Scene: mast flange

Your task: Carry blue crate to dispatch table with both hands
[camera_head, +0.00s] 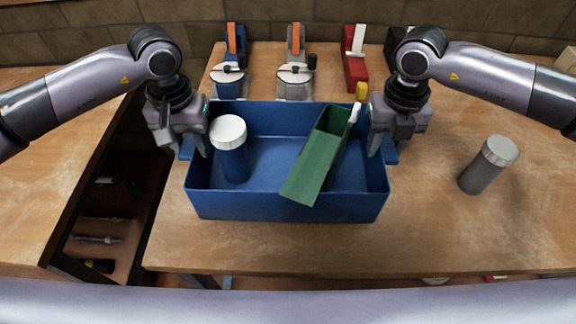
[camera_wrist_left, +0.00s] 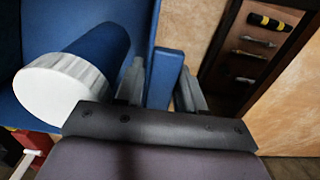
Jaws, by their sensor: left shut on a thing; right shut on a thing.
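The blue crate (camera_head: 286,207) sits over the wooden table's near part in the head view; whether it touches the top I cannot tell. Inside it are a blue jar with a white lid (camera_head: 231,150) at the left and a green open box (camera_head: 318,160), tilted, at the right. My left gripper (camera_head: 195,153) is shut on the crate's left side handle. In the left wrist view its fingers (camera_wrist_left: 160,85) stand on both sides of a blue handle piece (camera_wrist_left: 164,78). My right gripper (camera_head: 384,152) is shut on the crate's right side handle, its fingertips partly hidden.
A grey jar (camera_head: 487,165) stands right of the crate on the wooden table (camera_head: 440,230). Blue, grey and red devices (camera_head: 355,60) line the back by a brick wall. An open drawer with tools (camera_head: 100,230) lies at the left.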

